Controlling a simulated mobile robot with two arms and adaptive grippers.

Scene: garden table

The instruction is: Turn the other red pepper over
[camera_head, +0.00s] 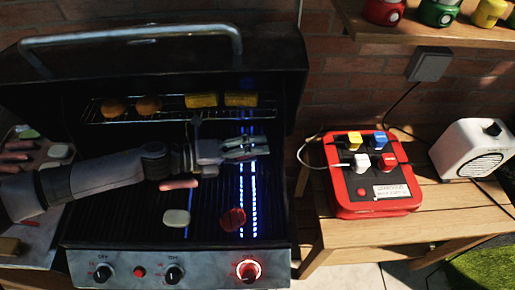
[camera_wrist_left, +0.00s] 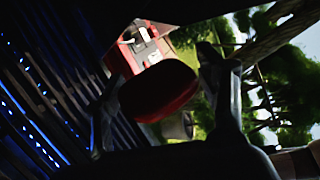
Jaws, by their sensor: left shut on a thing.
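One red pepper (camera_head: 232,219) lies on the grill grate (camera_head: 207,225), at the front right, in the head view. My left gripper (camera_head: 245,147) is over the right part of the grill, above and behind that pepper. In the left wrist view, a dark red rounded piece (camera_wrist_left: 165,92), looking like the other red pepper, sits between the two fingers of the left gripper. The gripper is shut on it. In the head view the held piece is mostly hidden by the fingers. My right gripper is not in view.
A white slice (camera_head: 176,218) and a sausage (camera_head: 180,184) lie on the grate. Corn pieces (camera_head: 202,100) and round orange items (camera_head: 148,105) sit on the upper rack (camera_head: 175,115). A red box with colored knobs (camera_head: 371,185) stands on the wooden table right of the grill.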

